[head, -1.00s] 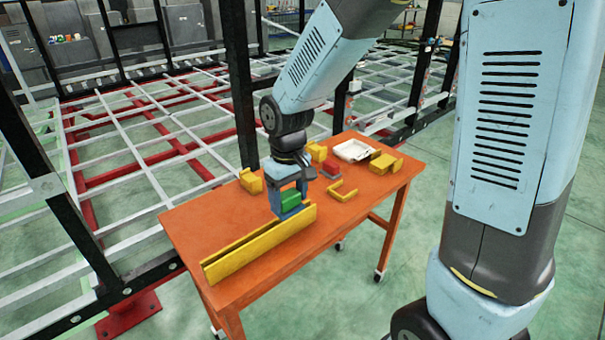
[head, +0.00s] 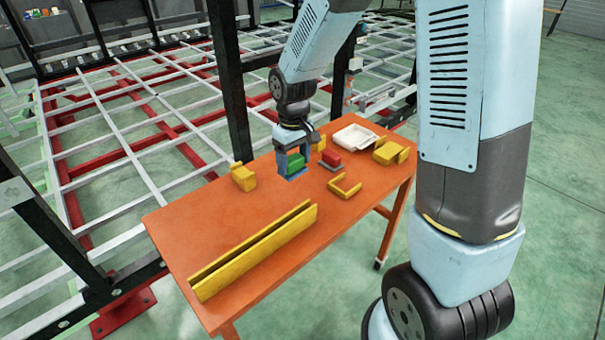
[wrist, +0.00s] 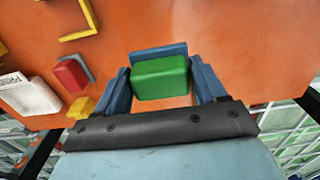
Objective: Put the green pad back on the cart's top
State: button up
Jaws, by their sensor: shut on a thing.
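The green pad (head: 295,161) is between the blue fingers of my gripper (head: 292,165), which is shut on it. In the wrist view the green pad (wrist: 160,78) fills the space between the two fingers of my gripper (wrist: 162,84), with a blue strip along its far edge. The orange cart top (head: 225,222) lies below. The pad is over the back part of the top, left of the red pad (head: 331,159). I cannot tell whether the pad touches the surface.
A long yellow channel (head: 255,252) lies along the front. A yellow block (head: 243,177) is at the left edge, a yellow angle piece (head: 345,190) at right. A white tray (head: 355,136) and yellow bracket (head: 391,152) are at back right. Bare top lies between channel and gripper.

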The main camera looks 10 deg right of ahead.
jog(key=w+d+f, duration=0.1)
jog(key=f, duration=0.1)
jog(key=w+d+f, duration=0.1)
jog(key=w+f, duration=0.1)
jog(key=w+d+f, duration=0.1)
jog(key=w+f, duration=0.1)
jog(key=shift+d+f, duration=0.2)
notch_tip(320, 180, down, 3)
jog(key=shift+w, duration=0.1)
jog(key=shift+c, duration=0.7)
jog(key=o, duration=1.1)
